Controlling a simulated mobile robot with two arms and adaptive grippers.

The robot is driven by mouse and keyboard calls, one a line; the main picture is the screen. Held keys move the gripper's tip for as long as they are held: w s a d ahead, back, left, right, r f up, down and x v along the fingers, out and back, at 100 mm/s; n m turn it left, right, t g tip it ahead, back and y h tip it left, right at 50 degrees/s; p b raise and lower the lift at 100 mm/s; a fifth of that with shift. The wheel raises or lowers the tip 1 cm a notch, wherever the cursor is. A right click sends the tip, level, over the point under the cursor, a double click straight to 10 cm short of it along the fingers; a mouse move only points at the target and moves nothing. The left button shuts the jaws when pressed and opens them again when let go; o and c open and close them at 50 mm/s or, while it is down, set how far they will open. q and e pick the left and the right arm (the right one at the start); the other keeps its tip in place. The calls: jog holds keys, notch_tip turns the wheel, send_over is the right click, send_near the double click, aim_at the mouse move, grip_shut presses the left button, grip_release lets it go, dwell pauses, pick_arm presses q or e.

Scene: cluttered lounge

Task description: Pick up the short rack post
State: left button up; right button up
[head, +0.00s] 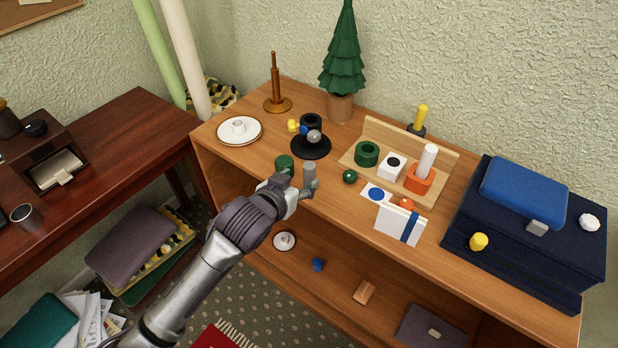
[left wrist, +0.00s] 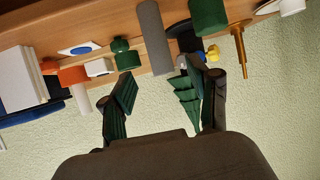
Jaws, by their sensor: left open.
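A plain grey cylinder (head: 310,174), which looks like the short rack post, stands upright near the front edge of the wooden shelf top. It also shows in the left wrist view (left wrist: 154,36), between the lines of the two fingers and beyond their tips. A green cylinder (head: 284,162) stands beside it, also in the left wrist view (left wrist: 207,15). My left gripper (head: 291,187) is open and empty, close in front of both; its fingers (left wrist: 168,85) spread in the left wrist view. Whether a finger touches the grey cylinder cannot be told. My right gripper is not in view.
A wooden rack (head: 443,148) with a green ring, a white block and an orange block holding a white post stands right. A green ball (head: 350,176) and white box (head: 399,225) are near the front. A black disc (head: 311,149) lies behind.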

aim_at(307, 174)
pick_arm(q)
jog(key=shift+w+d+f, duration=0.25)
jog(key=shift+w+d, duration=0.05)
jog(key=shift+w, duration=0.2)
jog(key=shift+w+d+f, duration=0.2)
jog(key=shift+w, duration=0.2)
jog(key=x, duration=0.4)
jog(key=shift+w+d+f, duration=0.1)
jog(key=shift+w+f, duration=0.1)
jog(key=shift+w, duration=0.1)
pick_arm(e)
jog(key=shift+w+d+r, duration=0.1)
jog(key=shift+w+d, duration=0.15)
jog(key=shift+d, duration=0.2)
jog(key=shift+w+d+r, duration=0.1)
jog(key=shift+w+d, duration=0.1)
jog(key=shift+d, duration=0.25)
pick_arm(q)
jog(key=c, duration=0.5)
grip_shut()
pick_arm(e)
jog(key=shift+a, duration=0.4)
